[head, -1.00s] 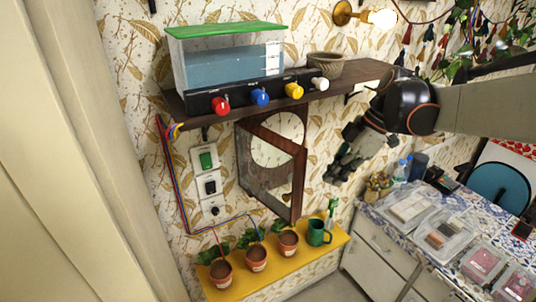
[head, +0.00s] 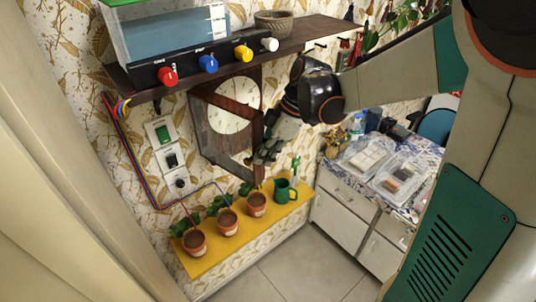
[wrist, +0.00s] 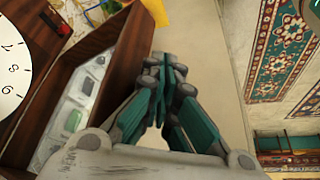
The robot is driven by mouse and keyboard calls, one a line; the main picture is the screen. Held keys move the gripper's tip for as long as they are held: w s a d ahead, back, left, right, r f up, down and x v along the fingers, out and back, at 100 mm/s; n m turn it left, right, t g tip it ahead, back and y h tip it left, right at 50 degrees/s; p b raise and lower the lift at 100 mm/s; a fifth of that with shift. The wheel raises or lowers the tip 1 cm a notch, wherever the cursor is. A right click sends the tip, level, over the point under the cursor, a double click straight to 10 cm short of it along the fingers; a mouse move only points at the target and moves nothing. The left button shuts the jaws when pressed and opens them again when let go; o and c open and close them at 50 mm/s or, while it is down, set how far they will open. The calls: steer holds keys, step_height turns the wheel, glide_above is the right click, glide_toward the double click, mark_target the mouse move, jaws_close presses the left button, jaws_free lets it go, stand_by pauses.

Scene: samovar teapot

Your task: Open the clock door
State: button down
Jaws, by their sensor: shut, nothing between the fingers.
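The clock is a dark wooden wall case with a round white dial (head: 238,92), seen partly directly and partly through the glass in the head view. Its wood-framed glass door (head: 212,135) stands ajar, its right edge swung out from the case. In the wrist view the dial (wrist: 10,68) is at the far left and the door (wrist: 84,92) lies left of the fingers. My gripper (head: 264,153) is at the door's right edge in the head view; its fingertips (wrist: 170,68) are together and empty. I cannot tell whether it touches the door.
A shelf (head: 305,35) with a water tank (head: 170,38) and coloured knobs runs above the clock. A yellow ledge (head: 212,245) with potted plants and a green mug (head: 285,190) lies below. A cabinet (head: 345,212) stands at the right.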

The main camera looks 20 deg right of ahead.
steer(key=shift+a, duration=0.15)
steer(key=s+a+m, duration=0.1)
steer(key=s+a, duration=0.1)
steer(key=a, duration=0.5)
steer(key=shift+s+t+b, duration=0.25)
steer(key=shift+t+b, duration=0.05)
steer(key=shift+b, duration=0.05)
